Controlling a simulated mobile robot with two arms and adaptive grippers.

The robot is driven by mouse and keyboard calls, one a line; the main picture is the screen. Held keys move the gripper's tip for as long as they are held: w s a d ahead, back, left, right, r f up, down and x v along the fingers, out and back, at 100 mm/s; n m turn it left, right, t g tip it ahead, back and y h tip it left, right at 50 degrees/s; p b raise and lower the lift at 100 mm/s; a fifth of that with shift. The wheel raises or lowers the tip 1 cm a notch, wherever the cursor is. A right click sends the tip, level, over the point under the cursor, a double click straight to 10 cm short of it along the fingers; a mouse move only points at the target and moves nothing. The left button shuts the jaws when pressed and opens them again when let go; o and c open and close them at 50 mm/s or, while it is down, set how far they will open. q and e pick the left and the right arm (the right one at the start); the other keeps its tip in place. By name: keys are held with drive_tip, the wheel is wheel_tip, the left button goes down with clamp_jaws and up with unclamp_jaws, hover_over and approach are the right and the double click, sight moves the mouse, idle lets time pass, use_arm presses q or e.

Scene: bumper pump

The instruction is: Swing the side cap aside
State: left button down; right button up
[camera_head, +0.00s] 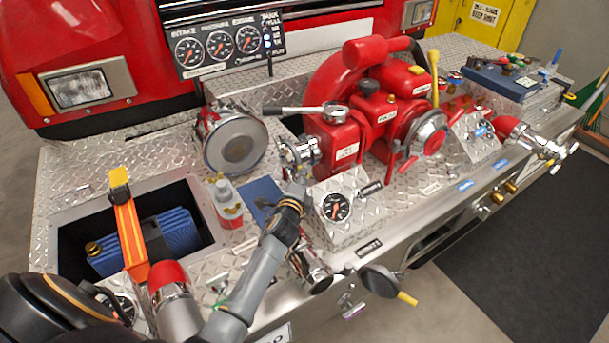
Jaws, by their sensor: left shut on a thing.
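The red pump (375,118) stands on the tread-plate deck. On its left side is a chrome fitting (298,150) that looks like the side cap. My left arm comes up from the bottom left, and my left gripper (294,186) is at the lower side of this fitting. The gripper is shut on it, though the fingers are small and partly hidden by the wrist. How far the cap is turned cannot be told. My right gripper is not in view.
A large round cap (235,143) stands left of the pump. A gauge box (346,207) sits close right of my gripper. A dark disc with a yellow handle (380,282) juts from the front edge. An open bin (205,237) holds blue hose.

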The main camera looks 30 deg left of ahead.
use_arm(q)
drive_tip(key=s+a+m+h+p, duration=0.1)
drive_tip(key=s+a+h+p, duration=0.1)
drive_tip(key=p, duration=0.1)
drive_tip(key=shift+r+m, duration=0.25)
drive_tip(key=shift+m, duration=0.15)
drive_tip(key=a+m+h, duration=0.1)
drive_tip(key=s+a+h, duration=0.1)
drive_tip(key=s+a+m+h, duration=0.1)
drive_tip(key=h, duration=0.1)
drive_tip(key=shift+f+m+p, duration=0.25)
drive_tip(key=shift+m+p, duration=0.05)
drive_tip(key=shift+p, duration=0.1)
drive_tip(key=c, duration=1.6)
unclamp_jaws()
drive_tip(key=v, duration=1.2)
drive_tip(key=shift+s+a+f, duration=0.1)
drive_tip(key=shift+f, duration=0.05)
